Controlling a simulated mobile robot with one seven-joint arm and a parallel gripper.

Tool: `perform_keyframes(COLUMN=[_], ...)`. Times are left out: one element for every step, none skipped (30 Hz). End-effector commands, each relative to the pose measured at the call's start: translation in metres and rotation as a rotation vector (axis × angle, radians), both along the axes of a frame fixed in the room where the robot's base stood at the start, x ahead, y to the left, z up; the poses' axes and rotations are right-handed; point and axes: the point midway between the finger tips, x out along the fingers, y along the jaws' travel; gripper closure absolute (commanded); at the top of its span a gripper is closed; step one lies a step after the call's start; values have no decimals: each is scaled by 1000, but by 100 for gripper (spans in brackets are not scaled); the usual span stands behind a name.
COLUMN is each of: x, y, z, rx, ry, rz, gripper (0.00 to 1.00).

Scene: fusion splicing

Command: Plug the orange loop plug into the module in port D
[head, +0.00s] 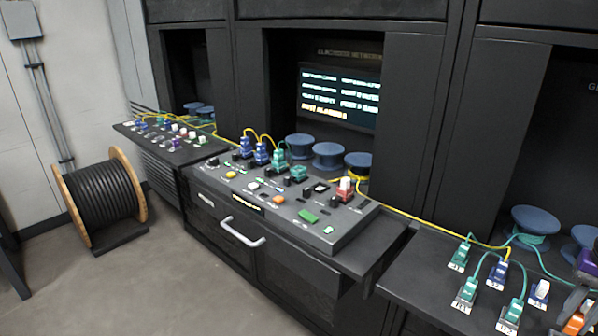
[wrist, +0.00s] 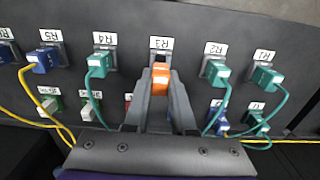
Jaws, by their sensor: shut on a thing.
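The orange loop plug (wrist: 160,78) is between the fingers of my gripper (wrist: 161,72) in the wrist view, just below the label R3. A grey socket (wrist: 160,57) sits right at the plug's far end. I cannot tell whether the plug is seated in it or apart. In the head view the orange plug (head: 573,324) shows at the lower right corner, with my gripper (head: 579,302) partly cut off by the frame. I cannot pick out port D or its module; the labels on the middle console (head: 290,222) are too small to read.
In the wrist view a teal plug (wrist: 214,69) stands right of R3 and another teal plug (wrist: 98,64) left, both with cables. A blue plug (wrist: 44,62) is farther left. Yellow cable (head: 425,222) runs between consoles. A drawer handle (head: 242,233) sticks out below the middle console.

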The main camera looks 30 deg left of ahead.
Motion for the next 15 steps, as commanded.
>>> perform_keyframes(x=[0, 0, 0, 0, 0, 0, 0, 0, 0, 0, 0, 0, 0, 0, 0], y=[0, 0, 0, 0, 0, 0, 0, 0, 0, 0, 0, 0, 0, 0, 0], z=[4, 6, 7, 8, 10, 11, 12, 14, 15, 16, 17, 19, 20, 21, 23], rx=[0, 0, 0, 0, 0, 0, 0, 0, 0, 0, 0, 0, 0, 0, 0], ry=[-1, -1, -1, -1, -1, -1, -1, -1, -1, -1, -1, -1, -1, -1, -1], rz=[0, 0, 0, 0, 0, 0, 0, 0, 0, 0, 0, 0, 0, 0, 0], gripper=[100, 100, 100, 100, 100, 100, 100, 100, 100, 100, 100, 100, 100, 100, 100])
